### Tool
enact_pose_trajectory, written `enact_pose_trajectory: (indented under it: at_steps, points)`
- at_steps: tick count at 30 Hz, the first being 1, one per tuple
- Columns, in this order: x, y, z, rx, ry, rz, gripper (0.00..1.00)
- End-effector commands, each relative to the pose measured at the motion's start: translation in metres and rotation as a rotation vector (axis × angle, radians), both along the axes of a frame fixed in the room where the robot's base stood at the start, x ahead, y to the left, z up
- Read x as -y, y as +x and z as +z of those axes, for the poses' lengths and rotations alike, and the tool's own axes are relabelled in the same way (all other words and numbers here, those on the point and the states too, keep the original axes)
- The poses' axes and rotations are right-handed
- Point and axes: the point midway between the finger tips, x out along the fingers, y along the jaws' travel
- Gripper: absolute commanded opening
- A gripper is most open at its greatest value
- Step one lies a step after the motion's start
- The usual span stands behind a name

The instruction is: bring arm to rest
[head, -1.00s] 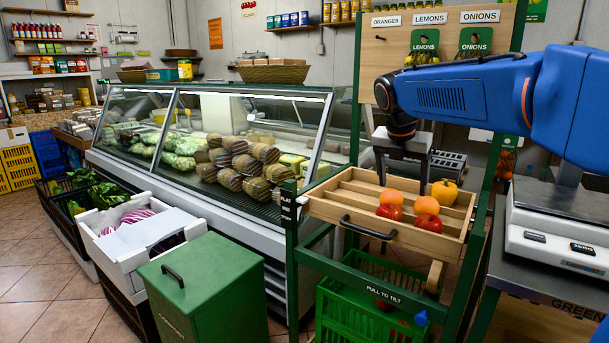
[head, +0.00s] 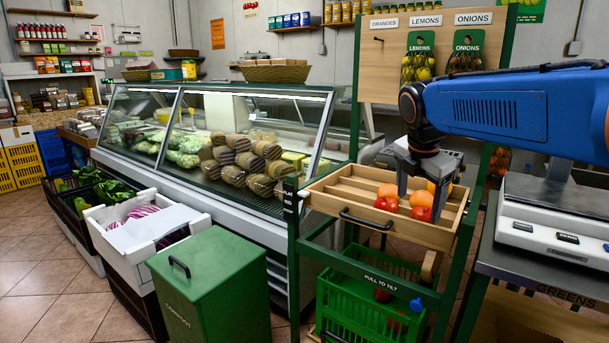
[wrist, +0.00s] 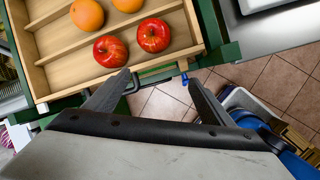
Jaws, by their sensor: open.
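My gripper (head: 421,203) is open and empty, with its fingers pointing down at the front of the slatted wooden tray (head: 345,199). In the wrist view the gripper (wrist: 156,77) has its fingers apart just beyond the tray's edge, over the floor. The tray (wrist: 60,43) holds two red apples (wrist: 109,50) and two oranges (wrist: 87,14) there. In the head view, a red apple (head: 386,204) and an orange (head: 387,190) show beside the fingers. A yellow-orange fruit is partly hidden behind the gripper.
A green crate (head: 365,309) with red fruit stands below the tray. A scale (head: 560,215) sits on the counter at right. The glass display case (head: 230,150) is left of the tray, and a green bin (head: 210,290) stands in front. Tiled floor is free at left.

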Motion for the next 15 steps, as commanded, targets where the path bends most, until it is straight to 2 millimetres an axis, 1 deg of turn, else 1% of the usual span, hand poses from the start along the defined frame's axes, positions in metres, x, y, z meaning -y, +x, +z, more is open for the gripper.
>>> enact_pose_trajectory:
  at_steps: [1,5,6,8,15]
  points:
    - [0.002,-0.013,-0.003,0.015,0.028,-0.059,0.76]
    - [0.008,-0.048,-0.015,0.059,0.125,-0.267,0.76]
    - [0.010,-0.061,-0.020,0.073,0.160,-0.344,0.76]
    - [0.012,-0.080,-0.028,0.093,0.212,-0.456,0.76]
    - [0.018,-0.151,-0.068,0.163,0.425,-0.917,0.76]
